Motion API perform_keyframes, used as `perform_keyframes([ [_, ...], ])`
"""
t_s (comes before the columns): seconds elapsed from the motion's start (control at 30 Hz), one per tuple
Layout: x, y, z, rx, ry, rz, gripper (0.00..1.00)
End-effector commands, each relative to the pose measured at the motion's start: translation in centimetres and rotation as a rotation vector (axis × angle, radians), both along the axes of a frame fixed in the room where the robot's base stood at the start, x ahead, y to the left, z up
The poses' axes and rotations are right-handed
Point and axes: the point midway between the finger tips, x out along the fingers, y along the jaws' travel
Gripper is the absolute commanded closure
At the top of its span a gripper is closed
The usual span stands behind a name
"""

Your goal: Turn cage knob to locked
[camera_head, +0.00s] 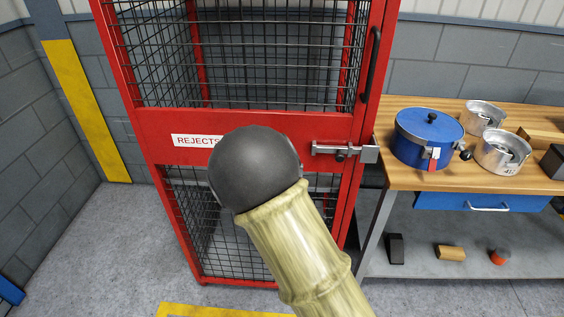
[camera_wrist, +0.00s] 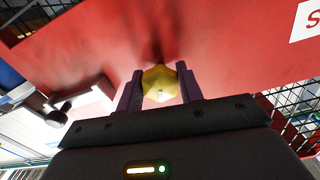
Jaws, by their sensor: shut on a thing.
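The red cage (camera_head: 345,125) has a wide crossbar with a white REJECTS label (camera_head: 192,140). In the wrist view, my gripper (camera_wrist: 160,84) has its two purple fingers closed on the sides of a small yellow faceted knob, which I take for the cage knob (camera_wrist: 160,82). The knob is at the red crossbar (camera_wrist: 225,45), between the label's end and the latch. I cannot tell which way it is turned, and no locked mark shows. In the head view, my own arm's dark rounded joint hides the knob and gripper.
A metal slide latch (camera_head: 340,150) with a dark knob sits at the crossbar's right end; a black handle (camera_head: 371,65) is above it. At right, a wooden workbench (camera_head: 395,180) holds a blue pot (camera_head: 428,140) and metal drums (camera_head: 502,152). The floor at left (camera_head: 90,240) is clear.

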Motion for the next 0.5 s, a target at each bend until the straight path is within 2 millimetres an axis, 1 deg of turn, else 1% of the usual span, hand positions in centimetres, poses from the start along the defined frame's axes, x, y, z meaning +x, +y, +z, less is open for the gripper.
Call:
perform_keyframes([
  [0.03, 0.07, -0.06, -0.62, 0.049, -0.004, -0.001, 0.86],
  [0.5, 0.07, 0.06, -0.63, 0.495, -0.022, 0.001, 0.86],
])
